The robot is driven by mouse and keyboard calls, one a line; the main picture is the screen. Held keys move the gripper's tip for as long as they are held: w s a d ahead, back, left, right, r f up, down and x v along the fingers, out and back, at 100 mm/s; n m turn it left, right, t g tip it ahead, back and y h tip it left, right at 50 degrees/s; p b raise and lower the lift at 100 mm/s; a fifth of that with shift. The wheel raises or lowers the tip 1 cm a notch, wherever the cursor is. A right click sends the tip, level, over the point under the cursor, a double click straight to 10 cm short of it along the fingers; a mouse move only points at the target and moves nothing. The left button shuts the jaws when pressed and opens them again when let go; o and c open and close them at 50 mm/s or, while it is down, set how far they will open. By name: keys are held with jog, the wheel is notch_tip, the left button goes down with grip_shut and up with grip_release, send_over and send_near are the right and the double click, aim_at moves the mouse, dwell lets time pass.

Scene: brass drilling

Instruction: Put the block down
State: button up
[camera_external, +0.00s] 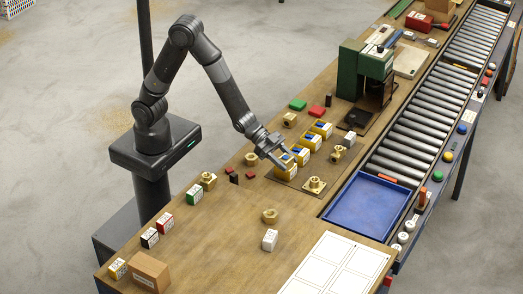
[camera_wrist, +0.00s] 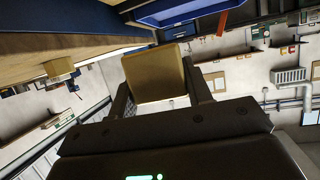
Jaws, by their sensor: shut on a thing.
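My gripper (camera_external: 283,158) is at the near end of a row of yellow blocks with white and blue markings on the workbench. It is shut on a yellow block (camera_external: 286,167), the nearest of that row. In the wrist view the held block (camera_wrist: 154,75) shows as a plain tan-yellow face between the two fingers (camera_wrist: 160,92). The other yellow blocks (camera_external: 310,141) stand just beyond it in a line towards the back right. I cannot tell whether the held block touches the surface under it.
A flanged brass fitting (camera_external: 314,186) stands just right of the gripper, and a brass valve (camera_external: 336,154) is behind it. A blue tray (camera_external: 365,205) lies further right by the roller conveyor (camera_external: 410,140). Small dark and red pieces (camera_external: 235,177) lie left.

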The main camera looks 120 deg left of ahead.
jog(key=a+n+y, duration=0.1)
jog(key=a+y, duration=0.1)
jog(key=a, duration=0.4)
jog(key=a+n+y, duration=0.2)
jog(key=a, duration=0.4)
jog(key=a+n+y, duration=0.2)
jog(key=a, duration=0.4)
jog(key=shift+s+f, duration=0.2)
jog(key=shift+s, duration=0.2)
jog(key=s+a+n+y, duration=0.1)
jog(key=a, duration=0.3)
jog(key=s+a+n+g+y, duration=0.1)
jog(key=s+a, duration=0.1)
jog(key=a, duration=0.2)
jog(key=s+a+n+g+y, duration=0.1)
jog(key=a, duration=0.3)
jog(key=shift+s+n+y, duration=0.15)
jog(key=shift+n+y, duration=0.25)
jog(key=s+a+n+g+y, duration=0.55)
jog(key=s+a, duration=0.75)
jog(key=a, duration=0.4)
jog(key=n, duration=0.1)
send_over(303, 99)
jog(key=shift+g+h, duration=0.35)
jog(key=shift+h, duration=0.1)
notch_tip(303, 99, down, 6)
jog(key=shift+w+f, duration=0.1)
jog(key=shift+w, duration=0.05)
jog(key=shift+a+f, duration=0.2)
jog(key=shift+f, duration=1.95)
